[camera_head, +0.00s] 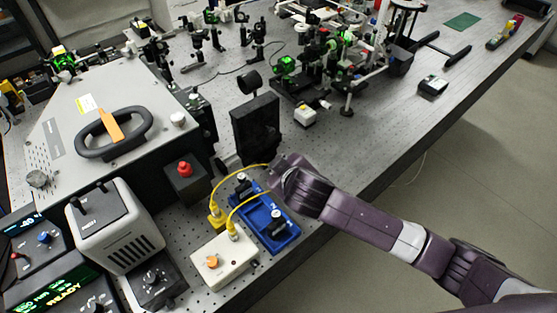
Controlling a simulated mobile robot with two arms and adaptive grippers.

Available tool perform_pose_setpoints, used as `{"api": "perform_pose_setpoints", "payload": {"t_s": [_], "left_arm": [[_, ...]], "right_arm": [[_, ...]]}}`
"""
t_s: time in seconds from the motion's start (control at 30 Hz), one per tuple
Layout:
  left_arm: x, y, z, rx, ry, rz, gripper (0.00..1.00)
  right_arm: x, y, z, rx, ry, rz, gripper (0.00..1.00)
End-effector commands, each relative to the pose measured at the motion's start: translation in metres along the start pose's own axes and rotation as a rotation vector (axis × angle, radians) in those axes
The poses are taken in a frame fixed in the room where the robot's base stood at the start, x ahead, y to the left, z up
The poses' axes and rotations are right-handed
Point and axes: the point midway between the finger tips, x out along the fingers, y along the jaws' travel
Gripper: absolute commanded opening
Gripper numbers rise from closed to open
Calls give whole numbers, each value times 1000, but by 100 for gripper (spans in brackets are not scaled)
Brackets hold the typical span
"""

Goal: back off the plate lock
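A blue plate (261,223) lies on the bench and carries two black-topped knobs: a near one (276,221) and a far one (242,182). Which part is the plate lock I cannot tell for sure. My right gripper (279,174) comes in from the right on a purple arm. It hangs at the plate's far right end, beside and to the right of the far knob. Its fingers are bunched and small in the view, so their opening and any contact are unclear. My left gripper is out of view.
A black upright block (256,130) stands behind. A red-button box (185,180) is to the left. The bench's right edge runs under my arm.

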Motion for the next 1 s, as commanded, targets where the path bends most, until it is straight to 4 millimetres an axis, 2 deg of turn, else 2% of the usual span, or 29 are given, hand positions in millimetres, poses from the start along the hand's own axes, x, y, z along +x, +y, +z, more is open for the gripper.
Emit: {"api": "perform_pose_setpoints", "payload": {"t_s": [0.27, 0.63, 0.67, 0.8, 1.0], "left_arm": [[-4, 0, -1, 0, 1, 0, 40], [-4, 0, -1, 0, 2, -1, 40], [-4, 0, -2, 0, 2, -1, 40], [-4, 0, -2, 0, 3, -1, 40], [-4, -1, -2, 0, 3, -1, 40]], "right_arm": [[0, -5, 1, -114, -2, 113, 0], [0, -4, 1, -128, -2, 128, 0], [0, -4, 1, -128, -2, 127, 14], [0, -4, 1, -127, -2, 127, 29], [0, -4, 0, -127, -1, 127, 29]]}}
